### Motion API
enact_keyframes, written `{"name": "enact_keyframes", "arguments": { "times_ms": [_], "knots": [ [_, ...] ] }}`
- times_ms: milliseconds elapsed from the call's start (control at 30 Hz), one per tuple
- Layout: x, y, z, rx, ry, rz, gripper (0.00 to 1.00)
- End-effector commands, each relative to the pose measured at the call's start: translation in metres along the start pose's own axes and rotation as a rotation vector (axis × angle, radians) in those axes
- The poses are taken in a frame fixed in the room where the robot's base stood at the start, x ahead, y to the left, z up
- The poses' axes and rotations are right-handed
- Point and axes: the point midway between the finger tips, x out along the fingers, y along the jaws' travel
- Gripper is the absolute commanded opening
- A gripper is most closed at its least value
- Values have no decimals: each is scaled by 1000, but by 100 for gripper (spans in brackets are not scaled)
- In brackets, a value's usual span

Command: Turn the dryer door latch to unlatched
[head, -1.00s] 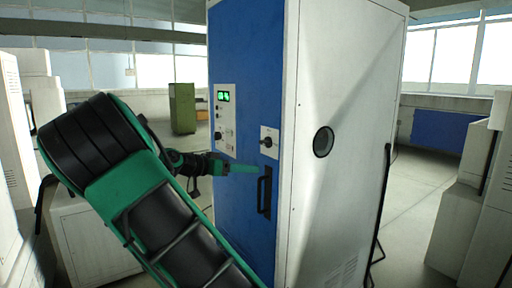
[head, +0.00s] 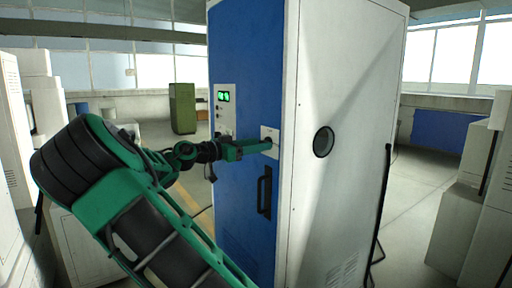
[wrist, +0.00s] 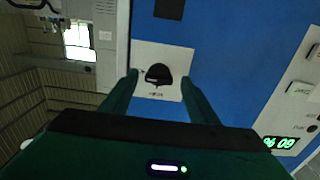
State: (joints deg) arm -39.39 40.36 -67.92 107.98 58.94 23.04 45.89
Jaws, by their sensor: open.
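The dryer is a tall cabinet with a blue front door (head: 240,60) and white sides. The door latch is a black knob (wrist: 158,75) on a white plate (wrist: 178,92) in the wrist view. In the head view the plate (head: 270,132) shows near the door's right edge, with the knob mostly hidden by my fingers. My gripper (head: 268,147) is in front of the latch. In the wrist view my gripper (wrist: 159,82) is open, with one green finger on each side of the knob. I cannot tell whether the fingers touch it.
A black door handle (head: 264,191) is just below the latch. A control panel with a green display (head: 224,96) is to its left. White cabinets (head: 470,220) stand at the right, and a green cabinet (head: 183,108) stands behind. Open floor lies right of the dryer.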

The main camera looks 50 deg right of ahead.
Motion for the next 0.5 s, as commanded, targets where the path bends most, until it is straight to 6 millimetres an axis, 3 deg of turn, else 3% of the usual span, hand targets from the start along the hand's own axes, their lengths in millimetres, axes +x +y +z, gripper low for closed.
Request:
{"name": "enact_keyframes", "arguments": {
  "times_ms": [200,467,500],
  "knots": [
    [12,0,0,-1,-1,0,55],
    [13,0,0,-1,-1,0,55],
    [13,0,0,-1,-1,0,45]
  ]
}}
